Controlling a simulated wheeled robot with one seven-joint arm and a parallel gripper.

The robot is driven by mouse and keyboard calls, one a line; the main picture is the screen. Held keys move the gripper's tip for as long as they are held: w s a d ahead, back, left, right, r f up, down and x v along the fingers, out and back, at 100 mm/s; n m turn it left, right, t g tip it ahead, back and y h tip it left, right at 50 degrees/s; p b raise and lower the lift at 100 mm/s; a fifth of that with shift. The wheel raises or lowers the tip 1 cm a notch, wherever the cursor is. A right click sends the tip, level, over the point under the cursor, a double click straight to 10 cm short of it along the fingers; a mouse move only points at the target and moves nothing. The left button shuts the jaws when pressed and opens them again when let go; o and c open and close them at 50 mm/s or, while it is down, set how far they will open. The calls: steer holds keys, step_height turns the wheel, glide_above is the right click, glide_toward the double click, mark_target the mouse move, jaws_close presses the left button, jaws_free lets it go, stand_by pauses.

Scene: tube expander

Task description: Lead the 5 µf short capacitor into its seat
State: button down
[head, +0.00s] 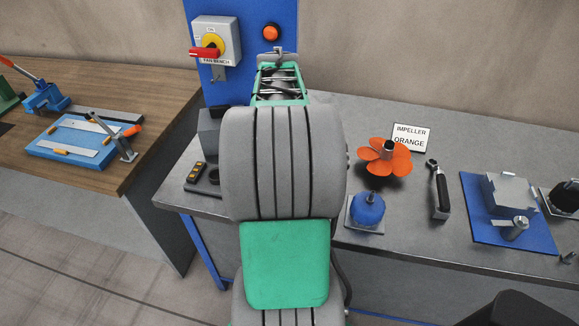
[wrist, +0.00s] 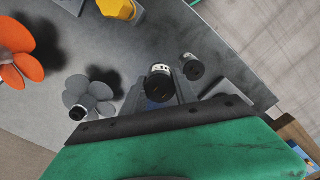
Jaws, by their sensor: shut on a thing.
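In the wrist view, a short dark cylindrical capacitor (wrist: 159,84) with a pale band stands between the two grey fingers of my gripper (wrist: 159,92). The gripper is shut on it, with the dark end showing two small terminals facing the camera. Its label is too small to read, so I cannot tell its rating. A second, similar capacitor (wrist: 192,67) is just to the right, outside the fingers. I cannot make out the seat. In the head view my arm hides the gripper and the capacitor.
A grey impeller (wrist: 88,96) and an orange impeller (wrist: 17,65) are left of the gripper in the wrist view. A yellow part (wrist: 118,8) is above.

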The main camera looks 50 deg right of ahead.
steer(key=d+f, duration=0.1)
steer(key=f, duration=0.1)
steer(key=d+f+p, duration=0.1)
steer(key=d+f, duration=0.1)
steer(key=f, duration=0.1)
steer(key=d+f, duration=0.1)
steer(key=f, duration=0.2)
steer(key=shift+s+d, duration=0.15)
steer(key=shift+d, duration=0.15)
steer(key=shift+f, duration=0.5)
steer(key=c, duration=1)
jaws_free()
steer(key=shift+r, duration=0.1)
steer(key=shift+o, duration=0.2)
